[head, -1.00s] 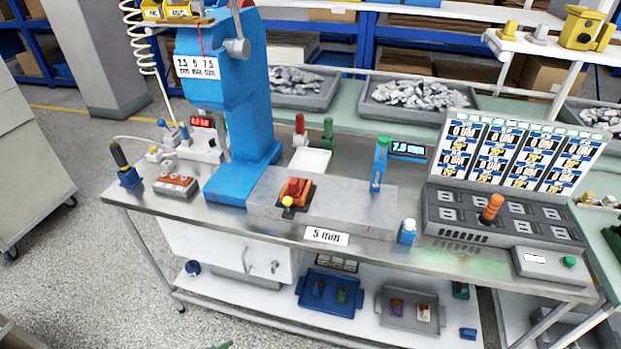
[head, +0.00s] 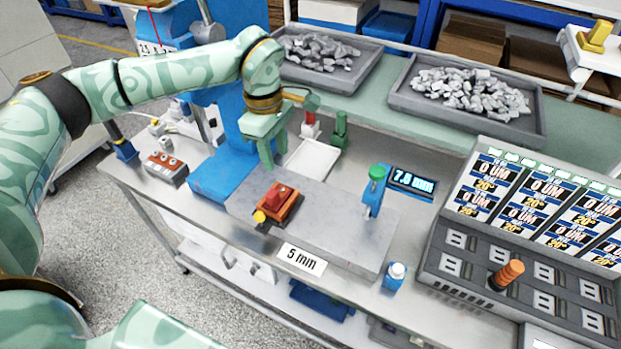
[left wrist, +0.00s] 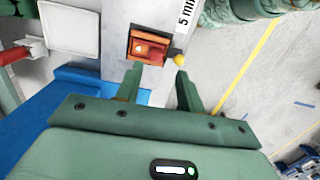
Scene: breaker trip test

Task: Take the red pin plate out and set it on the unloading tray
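The red pin plate (head: 278,193) sits in an orange holder (head: 291,213) with a yellow knob (head: 260,216) at its front left, on the grey slab. My left gripper (head: 274,158) is above and behind it, fingers pointing down, apart from it. In the left wrist view, the open, empty fingers (left wrist: 158,72) point toward the red pin plate (left wrist: 150,49), which lies just beyond their tips. A shallow white tray (head: 314,160) lies behind the slab; I cannot tell for certain that it is the unloading tray. My right gripper is not in view.
A blue press (head: 215,180) stands left of the slab. A blue post with a green knob (head: 376,173) stands at the slab's right. A grey socket panel (head: 480,255) is further right.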

